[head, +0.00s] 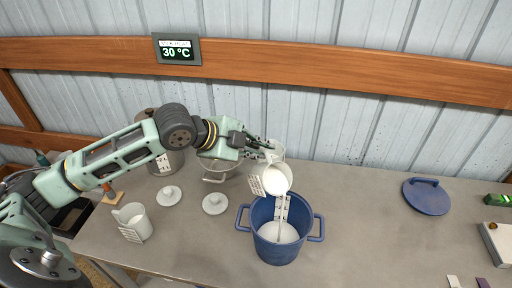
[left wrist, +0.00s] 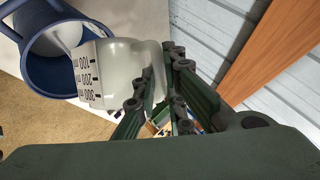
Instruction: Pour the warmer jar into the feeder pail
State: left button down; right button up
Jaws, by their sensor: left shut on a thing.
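My left gripper (head: 262,150) is shut on a whitish jar (head: 277,180) with a printed scale. The jar is tilted over the blue pail (head: 262,246), its mouth facing down and forward, with white contents at the mouth. The pail stands on the table and has white contents at its bottom and a marked strip inside. In the left wrist view the jar (left wrist: 125,72) sits between the fingers (left wrist: 160,90), its scale reading 100 to 300, with the pail (left wrist: 45,75) beyond it. I cannot tell if a stream is falling. My right gripper is out of view.
A second scaled jar (head: 135,224) stands at the left, near two pale lids (head: 170,195) (head: 215,204). A pot (head: 216,176) stands behind, partly under my arm. A blue lid (head: 428,196) lies at right. A wall display (head: 177,49) reads 30 °C.

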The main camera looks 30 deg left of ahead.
aim_at(270, 158)
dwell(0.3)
pick_arm(q)
jog(key=shift+s+d+r+m+y+p, duration=0.2)
jog(key=shift+d+m+y+p, duration=0.1)
jog(key=shift+d+y, duration=0.1)
dwell(0.3)
jog(key=shift+s+d+t, duration=0.15)
jog(key=shift+d+t, duration=0.1)
jog(key=shift+t, duration=0.05)
jog(key=shift+s+d+m+y, duration=0.1)
jog(key=shift+d+m+y, duration=0.05)
jog(key=shift+m+y, duration=0.15)
jog(key=shift+s+d+m+t+y, duration=0.3)
jog(key=shift+d+y, duration=0.1)
jog(key=shift+d, duration=0.1)
dwell(0.3)
jog(key=shift+s+d+t+y, duration=0.2)
jog(key=shift+d+t+y, duration=0.1)
jog(key=shift+d, duration=0.2)
